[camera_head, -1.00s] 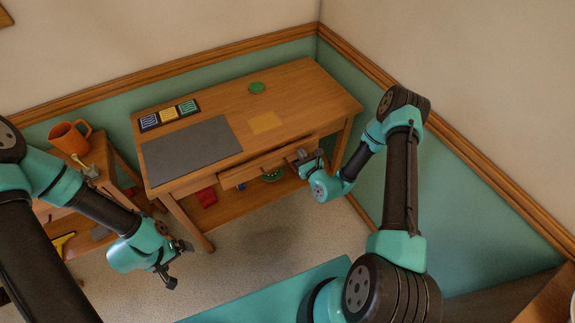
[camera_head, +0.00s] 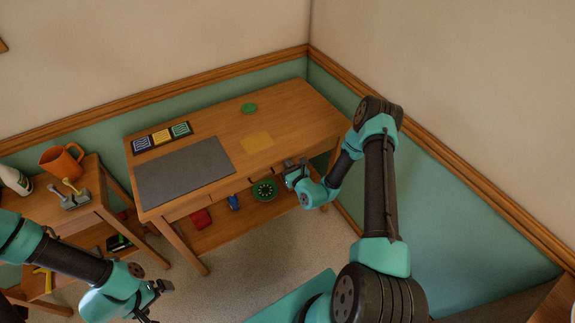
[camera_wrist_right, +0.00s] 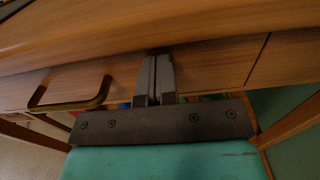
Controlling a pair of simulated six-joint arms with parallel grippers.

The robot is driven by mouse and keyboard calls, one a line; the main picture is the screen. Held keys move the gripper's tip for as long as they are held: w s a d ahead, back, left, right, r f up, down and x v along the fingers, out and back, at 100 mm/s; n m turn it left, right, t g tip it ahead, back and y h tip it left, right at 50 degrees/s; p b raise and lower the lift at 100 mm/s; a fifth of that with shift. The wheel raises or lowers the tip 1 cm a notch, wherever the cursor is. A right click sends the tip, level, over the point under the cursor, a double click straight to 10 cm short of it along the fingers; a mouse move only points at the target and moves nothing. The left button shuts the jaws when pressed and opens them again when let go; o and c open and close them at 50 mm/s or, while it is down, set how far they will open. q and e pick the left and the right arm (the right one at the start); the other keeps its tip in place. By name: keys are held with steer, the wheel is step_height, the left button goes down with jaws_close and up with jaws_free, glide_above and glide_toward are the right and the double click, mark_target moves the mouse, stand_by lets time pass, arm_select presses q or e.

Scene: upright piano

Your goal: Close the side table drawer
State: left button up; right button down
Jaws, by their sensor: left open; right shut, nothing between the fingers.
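The wooden table (camera_head: 215,112) stands against the wall, with its drawer (camera_head: 238,184) in the front below the top. In the right wrist view the drawer front (camera_wrist_right: 120,72) looks about flush with the panel beside it, a thin seam between them. Its brass handle (camera_wrist_right: 72,100) is left of my fingers. My right gripper (camera_head: 290,168) is shut and empty, its tips at the drawer front, which also shows in the right wrist view (camera_wrist_right: 157,72); I cannot tell whether they touch. My left gripper (camera_head: 158,300) is open and empty, low in front of the table.
A grey mat (camera_head: 185,172), coloured cards (camera_head: 161,138) and a green disc (camera_head: 249,108) lie on the tabletop. A green dish (camera_head: 265,190) and a red item (camera_head: 201,219) are on the shelf below.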

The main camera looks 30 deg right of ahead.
steer(key=s, duration=1.4)
steer(key=shift+a, duration=0.1)
